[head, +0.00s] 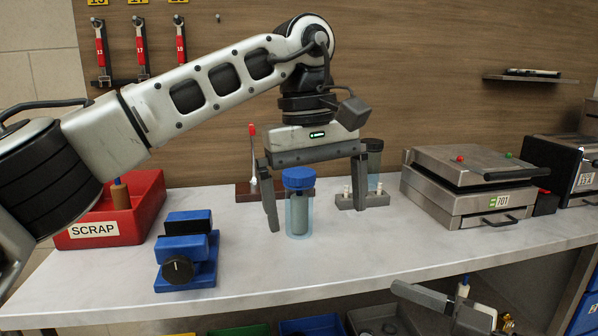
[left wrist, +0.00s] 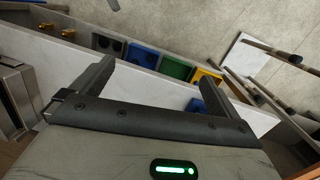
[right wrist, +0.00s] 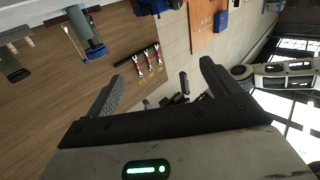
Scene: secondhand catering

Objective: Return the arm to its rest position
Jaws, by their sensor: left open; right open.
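My left arm reaches in from the left over the bench. Its gripper (head: 316,217) points down with fingers spread. In the left wrist view the left gripper (left wrist: 156,70) is open with nothing between its fingers. A clear jar with a blue lid (head: 299,204) stands upright on the bench, overlapping the space between the fingers in the head view; its depth relative to them is hard to tell. In the right wrist view my right gripper (right wrist: 163,72) is open and empty, facing the wall and tools.
The bench (head: 330,262) holds a red SCRAP bin (head: 137,214), a blue device with a black knob (head: 187,252), a grey block (head: 375,200) with small pegs, and a metal press (head: 470,185). Wrenches (head: 141,48) hang on the wall. The bench's front middle is clear.

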